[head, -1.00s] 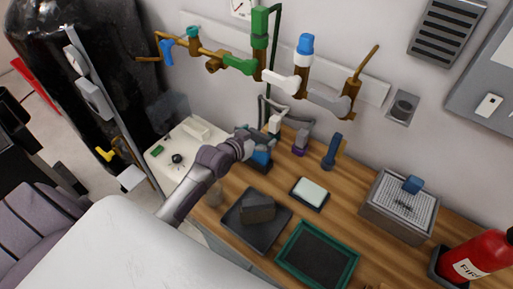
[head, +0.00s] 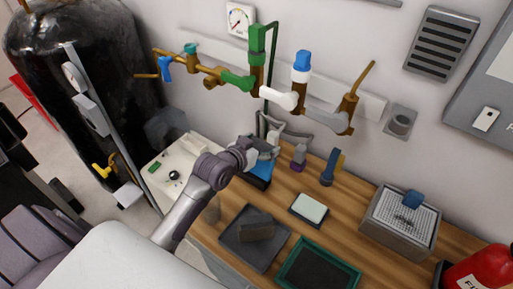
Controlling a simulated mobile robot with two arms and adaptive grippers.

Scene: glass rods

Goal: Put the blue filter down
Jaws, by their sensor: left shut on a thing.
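My left arm reaches in from the lower left over the back of the wooden bench. My left gripper (head: 264,149) is shut at the back left of the bench, close to the wall. The blue filter (head: 260,168) shows as a small blue shape right under the fingers, partly hidden by them. Something dark is directly below it; whether the filter touches it I cannot tell. My right gripper is not in view.
A grey tray with a dark block (head: 256,228), a pale pad (head: 309,208) and a green-rimmed tray (head: 345,270) lie on the bench. A grey box with a blue piece on top (head: 413,198) stands right. Pipes and valves (head: 297,97) hang above.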

